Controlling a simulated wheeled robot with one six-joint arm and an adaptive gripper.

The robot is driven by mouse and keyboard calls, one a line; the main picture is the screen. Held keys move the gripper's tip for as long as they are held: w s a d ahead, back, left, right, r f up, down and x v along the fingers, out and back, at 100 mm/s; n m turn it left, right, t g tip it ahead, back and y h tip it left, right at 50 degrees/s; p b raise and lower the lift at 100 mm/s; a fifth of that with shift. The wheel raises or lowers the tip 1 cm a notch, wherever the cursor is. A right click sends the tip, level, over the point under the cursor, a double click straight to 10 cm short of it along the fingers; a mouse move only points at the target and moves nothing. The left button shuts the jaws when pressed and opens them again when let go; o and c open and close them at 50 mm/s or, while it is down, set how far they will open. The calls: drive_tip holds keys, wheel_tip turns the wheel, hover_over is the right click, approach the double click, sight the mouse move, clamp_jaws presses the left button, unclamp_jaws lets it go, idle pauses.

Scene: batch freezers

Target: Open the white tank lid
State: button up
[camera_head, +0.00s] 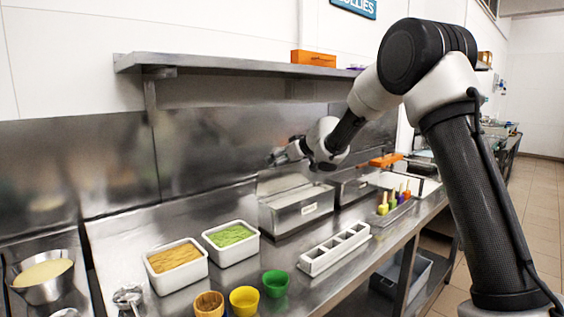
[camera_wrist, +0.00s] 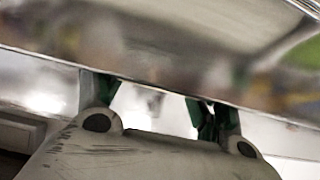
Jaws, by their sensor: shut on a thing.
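A steel tank (camera_head: 297,211) with a small white label on its front stands on the counter; no plainly white tank with a lid shows. A grey panel, apparently its lid (camera_head: 282,184), is tilted up at its back. My gripper (camera_head: 276,158) is at the top of this panel, small in the head view. In the wrist view, my gripper (camera_wrist: 153,103) has its two dark green fingers up against the edge of a shiny steel sheet (camera_wrist: 160,55), apparently the lid. It is shut on that edge. The fingertips are partly hidden.
A second steel tank (camera_head: 348,189) stands to the right. White tubs of orange (camera_head: 176,256) and green (camera_head: 229,235) food, coloured cups (camera_head: 243,301) and a white divided holder (camera_head: 335,249) stand in front and left. A steel shelf (camera_head: 225,64) hangs above.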

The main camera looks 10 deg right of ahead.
sight(291, 173)
drive_tip(key=shift+s+f, duration=0.1)
drive_tip(key=shift+f, duration=0.55)
drive_tip(key=o, duration=1.5)
drive_tip(key=shift+f, duration=0.1)
drive_tip(key=shift+r, duration=0.2)
drive_tip(key=shift+s+d+r, duration=0.45)
drive_tip(key=shift+s+r, duration=0.15)
drive_tip(key=shift+r, duration=0.7)
drive_tip(key=shift+s+d+r, duration=0.45)
drive_tip(key=shift+s+r, duration=0.1)
drive_tip(key=shift+r, duration=0.8)
drive_tip(key=shift+s+d+r, duration=0.45)
drive_tip(key=shift+s+r, duration=0.15)
drive_tip(key=shift+r, duration=0.7)
